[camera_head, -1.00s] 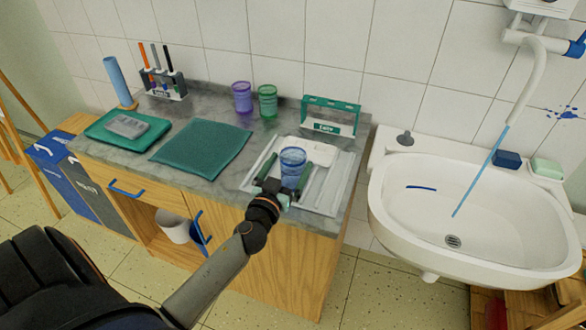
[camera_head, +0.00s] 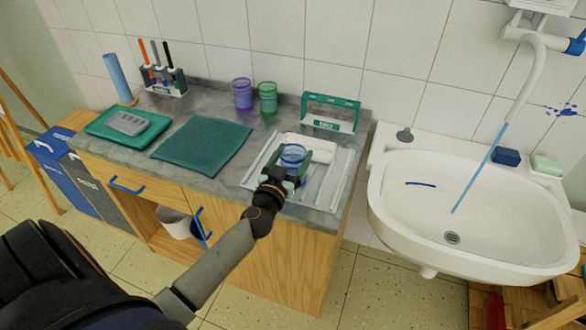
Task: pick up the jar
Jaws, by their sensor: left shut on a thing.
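A clear blue jar (camera_head: 293,153) stands upright on the white ridged drain tray (camera_head: 327,188) at the right part of the counter. My left gripper (camera_head: 289,163) reaches in from the front, with its fingers on both sides of the jar, and is shut on it. The gripper hides the lower part of the jar, so I cannot tell whether its base touches the tray. A purple jar (camera_head: 242,95) and a green jar (camera_head: 268,98) stand at the back of the counter. My right gripper is not in view.
A teal rack (camera_head: 330,113) stands behind the tray. A green cloth (camera_head: 203,146), a green tray (camera_head: 112,135) with a grey block, a brush holder (camera_head: 164,84) and a blue roll (camera_head: 118,79) are to the left. A white sink (camera_head: 472,215) adjoins the right.

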